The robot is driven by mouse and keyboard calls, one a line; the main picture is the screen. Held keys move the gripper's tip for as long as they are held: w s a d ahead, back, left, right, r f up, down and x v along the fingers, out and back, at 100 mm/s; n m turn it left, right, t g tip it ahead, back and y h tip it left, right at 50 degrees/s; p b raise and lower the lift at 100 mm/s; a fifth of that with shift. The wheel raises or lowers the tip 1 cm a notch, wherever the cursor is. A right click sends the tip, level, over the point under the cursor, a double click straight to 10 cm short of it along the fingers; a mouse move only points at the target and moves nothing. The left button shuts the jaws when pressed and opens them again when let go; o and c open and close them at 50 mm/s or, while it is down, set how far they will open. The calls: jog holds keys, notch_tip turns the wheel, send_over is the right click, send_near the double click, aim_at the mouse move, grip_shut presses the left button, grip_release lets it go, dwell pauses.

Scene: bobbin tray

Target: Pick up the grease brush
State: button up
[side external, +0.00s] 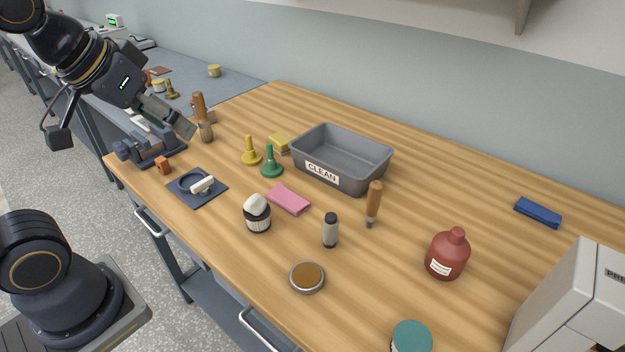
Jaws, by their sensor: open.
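A brush with a brown wooden handle and a darker bristle end (205,132) stands upright, handle up, at the back left of the wooden bench. I cannot tell for sure which is the grease brush; the left one looks more like a brush. My gripper (188,130) is at the upper left, slanting down toward the left brush, just left of its handle. It is open, with nothing seen between its fingers. The gap between gripper and brush is hard to judge.
A grey bin marked CLEAN (362,176) stands mid-bench. Yellow (250,154) and green (271,165) stamp-like pieces stand left of it. A vise (160,150) sits below my gripper. A red bottle (447,256) and an open tin (307,278) stand nearer right.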

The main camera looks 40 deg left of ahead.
jog(key=w+d+r, duration=0.2)
jog(key=w+r, duration=0.2)
jog(key=w, duration=0.4)
jog(key=m+g+h, duration=0.1)
jog(key=m, duration=0.1)
send_over(374, 185)
jog(key=s+a, duration=0.4)
jog(key=s, duration=0.1)
notch_tip(374, 185, down, 7)
jog(key=shift+m+g, duration=0.4)
jog(key=shift+g, duration=0.3)
jog(key=d+x, duration=0.1)
jog(key=x, duration=0.4)
jog(key=s+x, duration=0.1)
jog(key=x, duration=0.4)
jog(key=d+x, duration=0.1)
jog(key=x, duration=0.3)
jog(key=shift+d+f, duration=0.3)
jog(key=shift+f, duration=0.3)
jog(key=x, duration=0.5)
jog(key=shift+s+d+f, duration=0.1)
jog(key=shift+d+f, duration=0.05)
jog(key=shift+f, duration=0.3)
grip_shut()
